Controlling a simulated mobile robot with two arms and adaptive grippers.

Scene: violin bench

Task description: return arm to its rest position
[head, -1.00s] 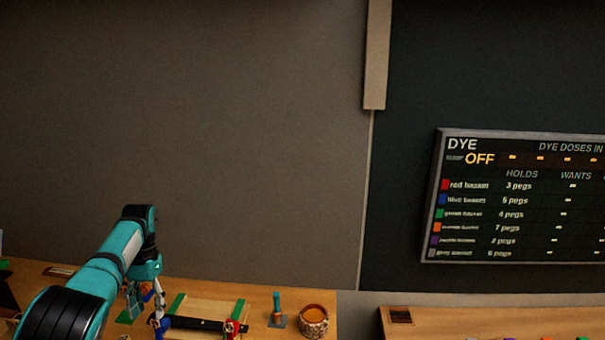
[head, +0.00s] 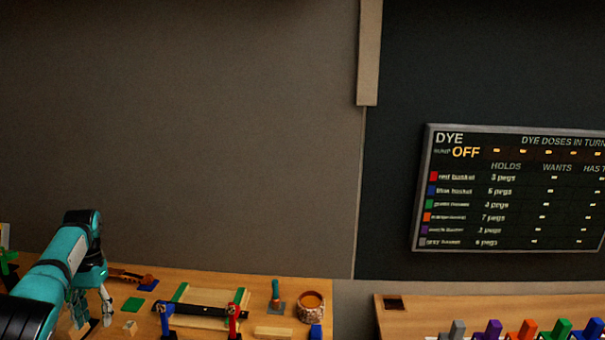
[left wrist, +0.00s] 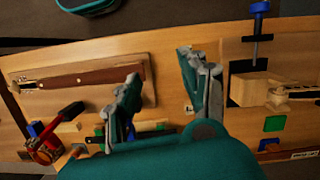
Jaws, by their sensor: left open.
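My left arm comes in at the left of the head view. Its gripper (head: 93,318) hangs over the left part of the wooden bench (head: 200,282), open. In the left wrist view the two fingers (left wrist: 160,65) stand wide apart with bare wood between them and nothing held. My right arm and gripper are not in view.
On the bench are a dark bar with a blue clamp (head: 163,318) and a red clamp (head: 234,318), a round brown pot (head: 311,307) and a green square (head: 133,304). Several coloured blocks stand on the right bench (head: 390,318). A dye board (head: 520,190) hangs behind.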

